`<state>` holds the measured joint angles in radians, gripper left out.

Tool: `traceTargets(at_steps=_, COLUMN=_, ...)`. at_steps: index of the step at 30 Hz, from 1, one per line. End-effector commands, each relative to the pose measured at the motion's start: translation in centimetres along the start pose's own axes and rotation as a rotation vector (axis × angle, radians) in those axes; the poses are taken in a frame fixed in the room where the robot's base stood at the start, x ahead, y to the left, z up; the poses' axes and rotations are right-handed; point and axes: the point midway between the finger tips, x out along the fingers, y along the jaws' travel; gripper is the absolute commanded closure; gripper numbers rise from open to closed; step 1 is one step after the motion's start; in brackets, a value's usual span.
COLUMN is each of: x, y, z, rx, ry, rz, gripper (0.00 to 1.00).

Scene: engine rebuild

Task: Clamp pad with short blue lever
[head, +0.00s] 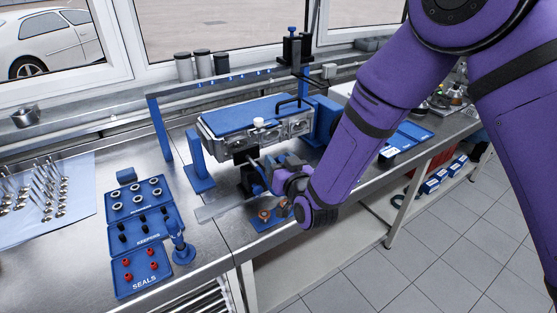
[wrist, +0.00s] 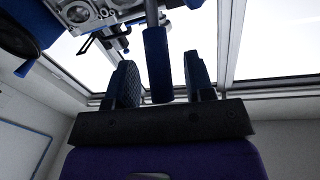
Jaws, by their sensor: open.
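A short lever with a blue grip (wrist: 157,62) on a metal rod shows in the wrist view. Its blue grip stands between the two ridged fingers of my gripper (wrist: 163,80), which is open, with a gap visible on both sides. In the head view my gripper (head: 266,172) is at the front of the cylinder head fixture, by a black clamp block (head: 245,157), and largely hides the lever. The metal cylinder head (head: 290,130) sits in the blue fixture with a blue top surface (head: 240,113). I cannot make out the clamp pad clearly.
A blue gantry frame (head: 158,130) stands behind and left of the fixture. Blue trays (head: 122,238) of seals and keepers, a blue hand tool (head: 181,245) and a mat with valves (head: 80,215) lie left. A small blue tray (head: 285,222) lies just below my gripper.

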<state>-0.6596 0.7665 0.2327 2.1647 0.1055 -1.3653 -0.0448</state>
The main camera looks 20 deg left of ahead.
Motion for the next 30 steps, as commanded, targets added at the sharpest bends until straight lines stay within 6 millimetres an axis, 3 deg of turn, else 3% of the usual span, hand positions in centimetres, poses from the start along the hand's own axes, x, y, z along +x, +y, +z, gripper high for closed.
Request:
traceTargets(at_steps=12, x=0.86, y=-0.01, z=0.01, rx=0.0, ry=0.0, rz=0.0, gripper=0.52)
traceTargets(at_steps=19, x=0.84, y=-0.01, z=0.0, rx=0.0, ry=0.0, rz=0.0, gripper=1.0)
traceTargets(at_steps=30, x=0.98, y=-0.04, z=-0.19, rx=-0.002, ry=-0.016, rz=0.002, gripper=1.0)
